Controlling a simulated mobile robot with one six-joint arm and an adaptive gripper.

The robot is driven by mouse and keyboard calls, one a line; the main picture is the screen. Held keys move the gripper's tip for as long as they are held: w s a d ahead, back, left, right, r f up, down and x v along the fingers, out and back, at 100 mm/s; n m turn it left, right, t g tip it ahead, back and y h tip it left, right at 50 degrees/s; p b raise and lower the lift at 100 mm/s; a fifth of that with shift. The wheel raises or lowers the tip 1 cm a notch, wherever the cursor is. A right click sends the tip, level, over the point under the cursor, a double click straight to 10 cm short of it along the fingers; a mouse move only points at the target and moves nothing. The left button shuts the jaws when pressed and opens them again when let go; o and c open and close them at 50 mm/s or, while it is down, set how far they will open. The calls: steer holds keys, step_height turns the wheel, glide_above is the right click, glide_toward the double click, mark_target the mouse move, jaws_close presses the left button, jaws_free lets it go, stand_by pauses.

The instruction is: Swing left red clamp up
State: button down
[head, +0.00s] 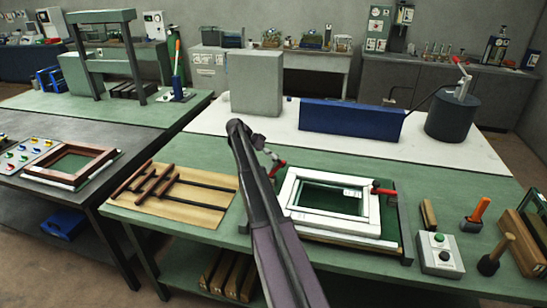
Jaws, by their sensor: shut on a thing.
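A white frame (290,190) lies on a dark green fixture (390,215) on the green bench. The left red clamp (278,168) is at the frame's upper left corner; only a small red part shows, tilted. My gripper (271,157) is small in view at this clamp, partly hidden by my arm, and is shut on it. The exact finger contact is too small to make out. The right red clamp (384,189) lies across the frame's right side, well apart from my gripper.
A wooden board with dark bars (185,195) lies left of my arm. A button box (438,254), an orange-handled tool (476,214) and a wooden-handled tool (494,255) stand at right. A blue box (350,119) and a dark cylinder (450,118) stand behind on a white surface.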

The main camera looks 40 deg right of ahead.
steer(key=shift+c, duration=1.3)
jaws_free()
steer(key=shift+s+f, duration=0.1)
steer(key=shift+d, duration=0.1)
